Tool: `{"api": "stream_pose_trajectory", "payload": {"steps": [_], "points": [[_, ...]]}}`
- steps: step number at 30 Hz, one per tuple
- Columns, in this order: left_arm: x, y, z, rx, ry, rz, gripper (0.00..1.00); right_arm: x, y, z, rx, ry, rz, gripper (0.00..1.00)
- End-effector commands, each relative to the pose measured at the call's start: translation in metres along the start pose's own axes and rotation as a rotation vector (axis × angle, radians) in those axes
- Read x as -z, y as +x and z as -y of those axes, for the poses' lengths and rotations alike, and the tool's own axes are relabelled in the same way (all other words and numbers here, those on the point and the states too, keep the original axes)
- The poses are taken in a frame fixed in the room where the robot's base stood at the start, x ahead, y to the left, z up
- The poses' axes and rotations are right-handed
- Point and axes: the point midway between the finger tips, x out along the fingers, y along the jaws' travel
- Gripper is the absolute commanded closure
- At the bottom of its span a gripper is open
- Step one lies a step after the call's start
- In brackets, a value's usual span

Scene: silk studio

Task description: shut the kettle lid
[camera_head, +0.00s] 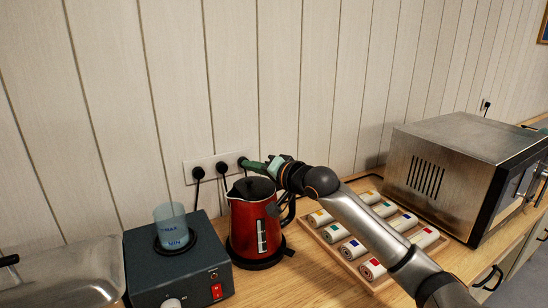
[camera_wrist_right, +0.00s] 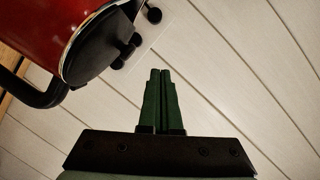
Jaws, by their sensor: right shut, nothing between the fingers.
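The red kettle (camera_head: 249,227) stands upright on its dark base at the middle of the counter, with its black handle (camera_head: 288,210) toward the right. Its black lid (camera_head: 252,187) lies over the top opening; I cannot tell whether it is fully down. In the right wrist view the kettle (camera_wrist_right: 38,28) and its lid (camera_wrist_right: 98,48) show at the upper left. My right gripper (camera_head: 246,163) is shut and empty, with its green fingers pointing left above and behind the lid. Its fingertips (camera_wrist_right: 160,72) are apart from the lid in the wrist view. My left gripper is out of view.
A dark appliance (camera_head: 165,272) with a clear blue cup (camera_head: 171,226) stands left of the kettle. A wooden tray (camera_head: 333,252) of several rolls lies to the right, before a metal oven (camera_head: 455,155). A socket strip (camera_head: 205,166) with plugs is on the wall behind.

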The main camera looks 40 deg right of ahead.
Motion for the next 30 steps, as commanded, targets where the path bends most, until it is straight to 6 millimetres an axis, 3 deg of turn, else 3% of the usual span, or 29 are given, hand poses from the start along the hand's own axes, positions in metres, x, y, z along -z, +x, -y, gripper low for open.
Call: {"api": "stream_pose_trajectory", "payload": {"steps": [2, 18, 30], "points": [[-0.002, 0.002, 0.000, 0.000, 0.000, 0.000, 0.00, 0.014, -0.003, 0.011, 0.005, -0.004, -0.009, 1.00], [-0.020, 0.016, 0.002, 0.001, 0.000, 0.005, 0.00, -0.001, -0.083, 0.026, 0.003, -0.002, -0.004, 1.00], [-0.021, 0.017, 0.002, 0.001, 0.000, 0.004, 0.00, -0.001, -0.099, 0.031, 0.002, -0.002, -0.005, 1.00]]}}
